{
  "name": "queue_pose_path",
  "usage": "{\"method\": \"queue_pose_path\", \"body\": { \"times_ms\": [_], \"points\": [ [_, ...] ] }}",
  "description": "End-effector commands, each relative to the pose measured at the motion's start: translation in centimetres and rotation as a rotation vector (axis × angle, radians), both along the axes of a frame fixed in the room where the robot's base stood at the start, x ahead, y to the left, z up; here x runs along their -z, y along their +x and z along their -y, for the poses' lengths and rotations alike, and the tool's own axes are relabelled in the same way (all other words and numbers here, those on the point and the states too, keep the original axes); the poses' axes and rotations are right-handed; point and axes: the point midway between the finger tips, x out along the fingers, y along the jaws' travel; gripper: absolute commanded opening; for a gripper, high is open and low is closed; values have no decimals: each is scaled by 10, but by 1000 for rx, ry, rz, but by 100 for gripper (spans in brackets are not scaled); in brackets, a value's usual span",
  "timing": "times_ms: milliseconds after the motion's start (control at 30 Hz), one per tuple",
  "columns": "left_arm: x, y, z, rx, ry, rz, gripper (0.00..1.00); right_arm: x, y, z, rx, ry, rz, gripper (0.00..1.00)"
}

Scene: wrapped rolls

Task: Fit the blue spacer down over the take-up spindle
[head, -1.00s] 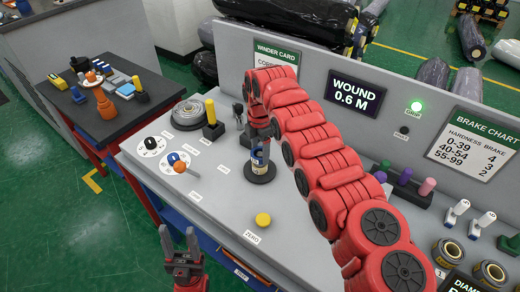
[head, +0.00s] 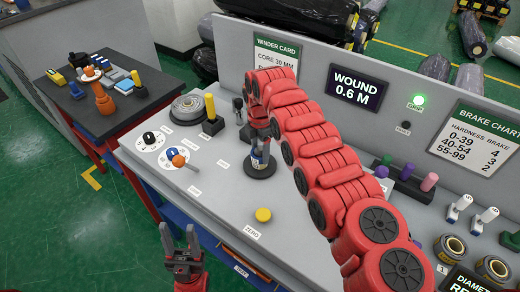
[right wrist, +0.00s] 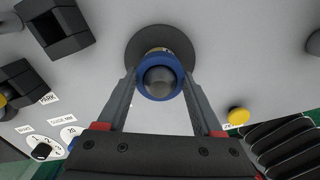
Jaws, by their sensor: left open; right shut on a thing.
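The blue spacer (right wrist: 147,93) is a ring held between the fingertips of my right gripper (right wrist: 160,88). In the right wrist view a grey rounded top, apparently the take-up spindle (right wrist: 160,80), shows inside the ring's opening. How far down the ring sits is hidden. The spindle's dark round base (head: 260,168) stands on the grey bench; in the head view my fingers partly cover the spindle and spacer. A small yellowish band shows just behind the ring. My left gripper (head: 181,240) is open and empty, in front of the bench.
A yellow button (head: 263,214) lies in front of the base. Dials with an orange-knobbed lever (head: 178,160) and a yellow-topped post (head: 211,112) are to its left. An upright panel with a lit display (head: 356,86) stands behind. Bare bench lies around the base.

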Motion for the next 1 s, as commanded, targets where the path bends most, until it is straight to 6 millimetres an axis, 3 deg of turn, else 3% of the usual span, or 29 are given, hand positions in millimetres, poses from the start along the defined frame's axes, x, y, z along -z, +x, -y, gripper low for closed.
{"method": "queue_pose_path", "body": {
  "times_ms": [67, 100, 233, 500, 633, 867, 1000],
  "points": [
    [2, 0, 0, 0, 0, 0, 50, 3, 0, 0, 0, 0, 0, 15],
    [1, 0, 0, 0, 0, 0, 50, 2, 0, 0, 0, 0, 0, 75],
    [1, 0, 0, 0, 0, 0, 50, 1, 0, 0, 0, 0, 0, 98],
    [1, 0, 0, 0, 0, 0, 50, 1, 0, 0, 0, 1, 1, 100],
    [6, 0, 0, 0, 0, 0, 50, -9, 1, 0, 1, 0, 4, 100],
    [19, 0, 0, 0, 0, 0, 50, -62, 1, -2, -1, 3, 7, 100],
    [6, 0, 0, 0, 0, 0, 50, -92, -1, -3, -1, 2, 2, 100]
  ]
}}
